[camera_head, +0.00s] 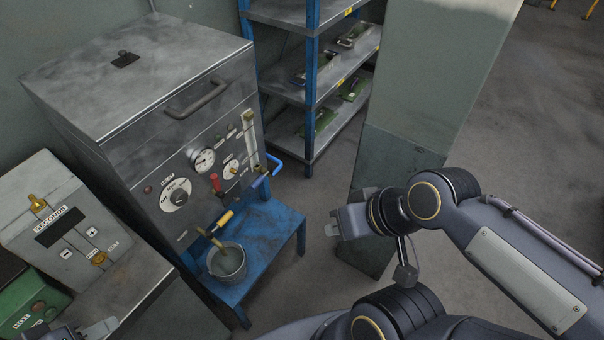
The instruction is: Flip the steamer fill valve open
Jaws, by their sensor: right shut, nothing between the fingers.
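The steamer (150,90) is a grey steel cabinet at the left, its front panel carrying a gauge, a dial and a red knob. A blue lever (275,163) sticks out at the right edge of its front, by the sight glass (250,132). A yellow-handled valve (222,222) sits low on the front above a bucket. No label I can read tells which is the fill valve. My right gripper (332,229) is shut and empty, right of and below the blue lever, well apart from it. My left gripper (98,328) shows only partly at the bottom left edge; its jaws are unclear.
The metal bucket (228,264) stands on a blue stand (285,220) before the steamer. A grey pillar (405,100) rises behind my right gripper. Blue-framed shelves (285,18) stand at the back. A timer box (65,210) and a green box (30,308) are at left.

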